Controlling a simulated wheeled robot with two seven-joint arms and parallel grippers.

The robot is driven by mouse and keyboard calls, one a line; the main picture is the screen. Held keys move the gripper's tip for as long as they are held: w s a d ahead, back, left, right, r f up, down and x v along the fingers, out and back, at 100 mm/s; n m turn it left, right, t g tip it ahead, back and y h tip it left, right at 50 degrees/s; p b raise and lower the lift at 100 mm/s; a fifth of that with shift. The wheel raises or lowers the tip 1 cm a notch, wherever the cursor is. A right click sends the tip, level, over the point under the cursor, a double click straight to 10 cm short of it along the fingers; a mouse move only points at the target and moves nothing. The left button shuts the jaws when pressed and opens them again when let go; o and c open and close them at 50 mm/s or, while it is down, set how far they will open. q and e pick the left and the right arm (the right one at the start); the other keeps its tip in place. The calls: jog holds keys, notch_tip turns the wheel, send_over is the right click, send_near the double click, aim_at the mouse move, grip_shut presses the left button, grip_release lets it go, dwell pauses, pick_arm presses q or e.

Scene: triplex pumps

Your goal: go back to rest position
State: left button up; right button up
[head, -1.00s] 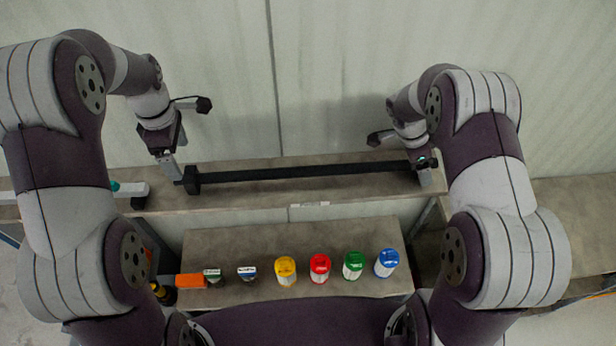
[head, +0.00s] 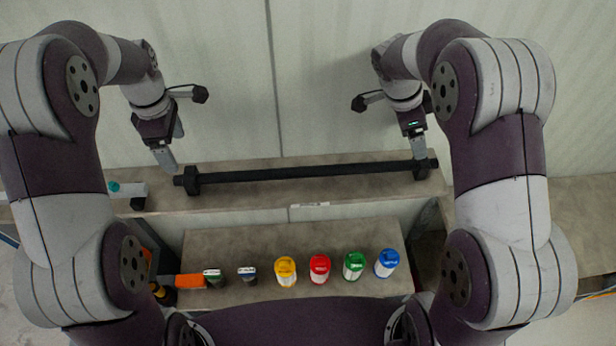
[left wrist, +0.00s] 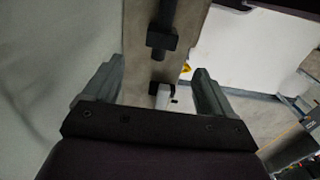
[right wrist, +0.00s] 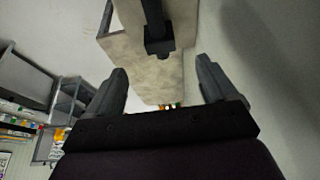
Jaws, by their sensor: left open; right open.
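My left gripper (head: 166,160) is open and empty, just left of and above the left end of a long black bar (head: 310,173). In the left wrist view its two fingers (left wrist: 158,90) stand wide apart, with the bar's end (left wrist: 162,40) beyond them. My right gripper (head: 418,148) is near the bar's right end, above it. In the right wrist view its fingers (right wrist: 163,88) are apart with nothing between them, and the bar (right wrist: 157,30) shows beyond. The bar lies on the raised back shelf (head: 260,197).
A lower bench (head: 220,238) in front holds yellow (head: 285,270), red (head: 320,267), green (head: 354,265) and blue (head: 386,262) capped containers, plus an orange item (head: 190,281) at left. A pale wall (head: 340,60) stands behind the shelf.

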jog(key=shift+s, duration=0.1)
dwell(0.3)
pick_arm(q)
jog(key=m, duration=0.2)
jog(key=s+f+m, duration=0.1)
jog(key=m, duration=0.1)
jog(key=s+f+m, duration=0.1)
jog(key=m, duration=0.2)
jog(key=shift+d+f, duration=0.2)
jog(key=s+d+f+m+b, duration=0.1)
jog(key=s+d+m, duration=0.1)
jog(key=s+m, duration=0.3)
jog(key=s+d+f+m+t+b, duration=0.1)
jog(key=s+d+m+b, duration=0.1)
jog(key=s+m, duration=0.4)
jog(key=s, duration=0.3)
jog(key=shift+s+d+f, duration=0.35)
jog(key=shift+f, duration=0.05)
pick_arm(e)
jog(key=s+a+f+n+y, duration=0.2)
jog(key=s+a+n, duration=0.2)
jog(key=s+n, duration=0.4)
jog(key=s+a+f+n+t+y, duration=0.1)
jog(key=s+a+n, duration=0.3)
jog(key=s+n, duration=0.4)
jog(key=shift+s+f+n+y, duration=0.15)
jog(key=shift+f+n+y, duration=0.55)
jog(key=shift+n, duration=0.4)
